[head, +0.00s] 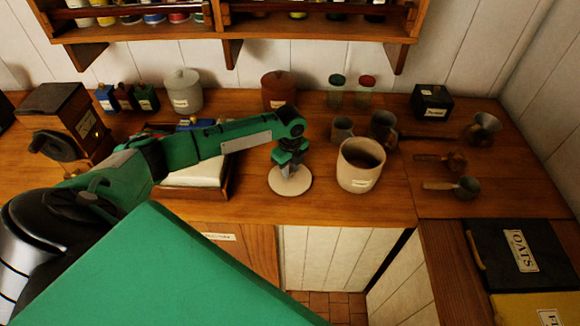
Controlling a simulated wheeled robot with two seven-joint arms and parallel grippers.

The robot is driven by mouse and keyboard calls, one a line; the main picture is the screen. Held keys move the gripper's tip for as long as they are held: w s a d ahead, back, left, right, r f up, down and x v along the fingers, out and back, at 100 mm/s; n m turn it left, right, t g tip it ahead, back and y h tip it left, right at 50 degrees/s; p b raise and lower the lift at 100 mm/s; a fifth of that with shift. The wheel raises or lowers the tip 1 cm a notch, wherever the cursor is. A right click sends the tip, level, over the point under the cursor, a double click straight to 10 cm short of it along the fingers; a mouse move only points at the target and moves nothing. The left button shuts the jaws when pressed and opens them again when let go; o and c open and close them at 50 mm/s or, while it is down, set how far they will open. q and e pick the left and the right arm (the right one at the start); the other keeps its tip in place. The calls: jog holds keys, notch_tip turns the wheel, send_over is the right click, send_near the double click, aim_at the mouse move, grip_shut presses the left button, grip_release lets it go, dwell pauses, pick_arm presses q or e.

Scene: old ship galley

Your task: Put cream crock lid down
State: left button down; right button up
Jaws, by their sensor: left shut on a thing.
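The round cream lid (301,185) is flat and level just left of the crock, near the counter's front edge. My left gripper (290,168) points down over the lid's middle and is shut on it; the fingers hide its knob. I cannot tell whether the lid touches the counter or hangs just above it. My right gripper is out of view.
Mugs (382,128) and two glass jars (336,93) stand behind the crock. A lidded brown crock (278,91) and a pale crock (183,91) stand at the back. A ladle (464,187) lies to the right. Some bare counter (396,209) shows in front.

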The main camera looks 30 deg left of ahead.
pick_arm(q)
jog(key=shift+f, duration=0.1)
jog(key=c, duration=1.2)
grip_release()
jog(key=shift+r+b, duration=1.6)
jog(key=shift+r, duration=4.6)
